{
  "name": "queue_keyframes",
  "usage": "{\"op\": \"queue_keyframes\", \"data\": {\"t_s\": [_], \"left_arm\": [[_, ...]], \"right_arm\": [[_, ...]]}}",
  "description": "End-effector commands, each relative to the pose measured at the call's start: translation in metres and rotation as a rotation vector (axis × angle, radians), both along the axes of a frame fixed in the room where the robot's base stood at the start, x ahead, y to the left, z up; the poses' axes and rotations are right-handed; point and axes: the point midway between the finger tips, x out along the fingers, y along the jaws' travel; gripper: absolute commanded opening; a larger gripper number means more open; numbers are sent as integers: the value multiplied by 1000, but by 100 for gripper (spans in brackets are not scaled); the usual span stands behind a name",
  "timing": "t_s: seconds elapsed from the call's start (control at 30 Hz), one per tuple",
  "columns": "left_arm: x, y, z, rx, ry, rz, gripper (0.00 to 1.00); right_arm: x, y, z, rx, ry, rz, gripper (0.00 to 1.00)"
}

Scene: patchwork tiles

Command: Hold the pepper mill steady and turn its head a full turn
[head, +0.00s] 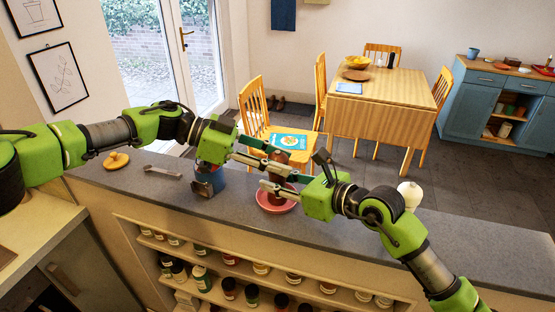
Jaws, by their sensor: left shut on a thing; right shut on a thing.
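The brown pepper mill (293,140) stands upright at the counter, partly hidden by both of my grippers. Its rounded head shows above the fingers. My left gripper (283,157) comes in from the left and is shut on the upper part of the mill. My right gripper (277,182) comes in from the right, lower down, and is shut on the mill's body. A red dish (276,208) sits at the mill's foot; whether the mill stands in it or behind it I cannot tell.
A blue container (209,181) stands close left of the mill, under my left wrist. Metal tongs (162,172) and a yellow item (116,160) lie further left. A white rounded object (410,194) stands right, behind my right arm. The grey counter (480,232) is clear at far right.

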Motion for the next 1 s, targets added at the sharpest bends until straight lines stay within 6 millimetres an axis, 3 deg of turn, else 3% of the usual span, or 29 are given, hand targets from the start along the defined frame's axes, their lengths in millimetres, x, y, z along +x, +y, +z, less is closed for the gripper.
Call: {"op": "queue_keyframes", "data": {"t_s": [0.5,1.0], "left_arm": [[3,-1,0,0,-4,-228,10],[1,1,0,-2,2,-282,10]], "right_arm": [[-2,2,-1,0,3,6,0],[-3,3,-1,1,4,7,0]]}}
